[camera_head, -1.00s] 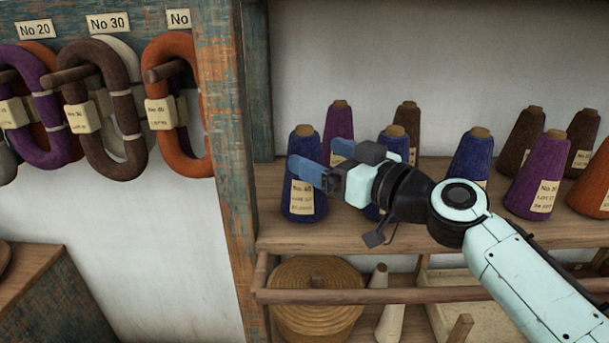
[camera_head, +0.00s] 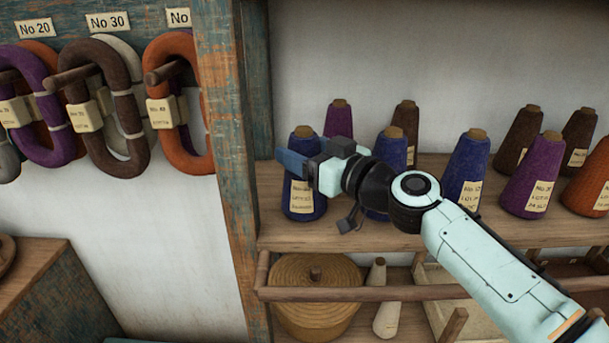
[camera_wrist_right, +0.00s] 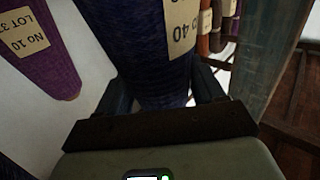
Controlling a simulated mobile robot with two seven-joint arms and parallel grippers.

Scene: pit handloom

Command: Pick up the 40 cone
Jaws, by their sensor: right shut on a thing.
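The 40 cone is a dark blue yarn cone (camera_head: 304,204) at the left end of the shelf in the head view, upright, with a paper label and a tan tip. My right gripper (camera_head: 295,165) is shut on it from the right, covering part of its middle. In the right wrist view the blue cone (camera_wrist_right: 150,50) fills the space between the two fingers, and its label (camera_wrist_right: 181,32) reads 40. In the head view I cannot tell whether its base touches the shelf. My left gripper is not in view.
Other blue, purple, brown and orange cones stand on the shelf (camera_head: 400,236) to the right, including a blue one (camera_head: 392,150) close behind my gripper. A wooden post (camera_head: 228,150) stands left of the cone. Yarn hanks (camera_head: 106,110) hang farther left. A round basket (camera_head: 300,275) sits below.

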